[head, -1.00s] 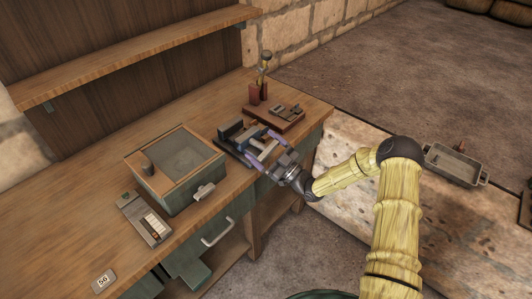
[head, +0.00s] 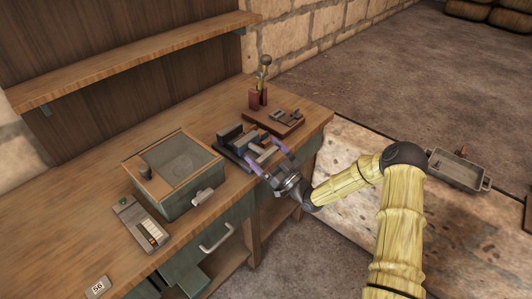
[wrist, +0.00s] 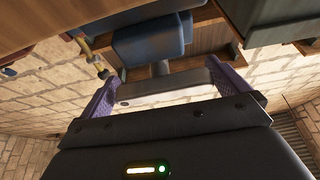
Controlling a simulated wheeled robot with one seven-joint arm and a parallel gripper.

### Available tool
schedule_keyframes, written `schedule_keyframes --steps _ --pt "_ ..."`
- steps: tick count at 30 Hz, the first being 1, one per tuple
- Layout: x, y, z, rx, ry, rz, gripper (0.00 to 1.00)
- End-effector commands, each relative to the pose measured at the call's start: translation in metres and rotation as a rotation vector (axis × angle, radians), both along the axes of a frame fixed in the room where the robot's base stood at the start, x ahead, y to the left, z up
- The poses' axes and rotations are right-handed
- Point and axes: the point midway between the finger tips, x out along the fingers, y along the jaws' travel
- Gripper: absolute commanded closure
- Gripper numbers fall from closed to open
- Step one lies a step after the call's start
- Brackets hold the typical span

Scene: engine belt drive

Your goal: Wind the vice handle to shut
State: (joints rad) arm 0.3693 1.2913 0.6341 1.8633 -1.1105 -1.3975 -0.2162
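The vice (head: 231,135) is a dark blue-grey block tool on the workbench, near its right end. In the wrist view its blue body (wrist: 150,45) is above centre, with a short grey screw (wrist: 160,69) coming out of it. A pale bar (wrist: 165,93), which looks like the vice handle, spans the space between my fingers. My gripper (head: 267,153) is at the front of the vice by the bench edge, its two purple fingers spread wide. In the wrist view my gripper (wrist: 165,92) is open; I cannot tell whether either finger touches the bar.
A green-grey box (head: 175,203) with a wooden-framed top stands left of the vice. A grey device (head: 142,227) and a tag marked 50 (head: 98,287) lie further left. A wooden board (head: 273,124) with small parts sits behind the vice. A metal tray (head: 459,170) is far right.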

Motion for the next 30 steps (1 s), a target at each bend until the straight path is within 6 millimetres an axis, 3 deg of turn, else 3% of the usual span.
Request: schedule_keyframes --steps 11,30 --pt "-0.007 -0.007 -0.004 0.0 -0.003 0.001 0.0" --pt "-0.075 -0.098 -0.052 0.001 0.0 -0.004 0.0"
